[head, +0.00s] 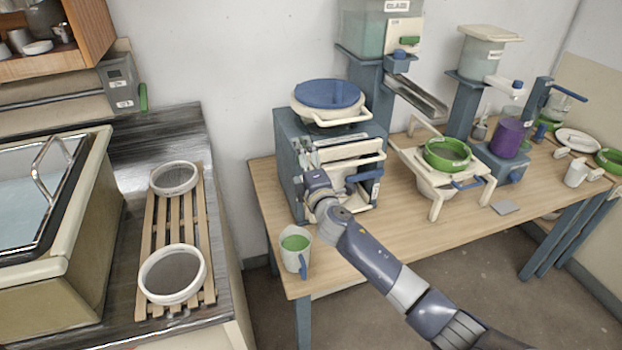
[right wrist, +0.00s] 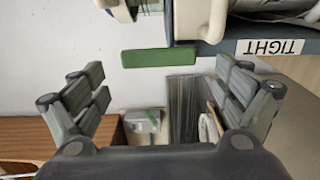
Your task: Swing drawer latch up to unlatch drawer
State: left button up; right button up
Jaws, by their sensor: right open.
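A blue-grey cabinet (head: 291,165) with cream bar handles stands at the left end of the wooden table. My right gripper (head: 308,150) is at its front left, with the fingers pointing at the cabinet. In the right wrist view the gripper (right wrist: 160,95) is open and empty, its fingers spread wide. A green bar (right wrist: 158,57) lies ahead of the fingers, apart from them; it looks like the latch. Beside it is a blue-grey edge with an upside-down label (right wrist: 270,47) reading TIGHT. In the head view my gripper and arm hide the latch area. My left gripper is not in view.
A mug with green contents (head: 295,250) stands at the table's front left corner. A blue-lidded bowl (head: 328,97) sits on the cabinet. A stand with a green bowl (head: 447,153) is to the right. Two round sieves (head: 172,273) lie on a slatted rack at left.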

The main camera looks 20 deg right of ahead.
jog(key=s, duration=1)
jog(key=shift+d, duration=0.2)
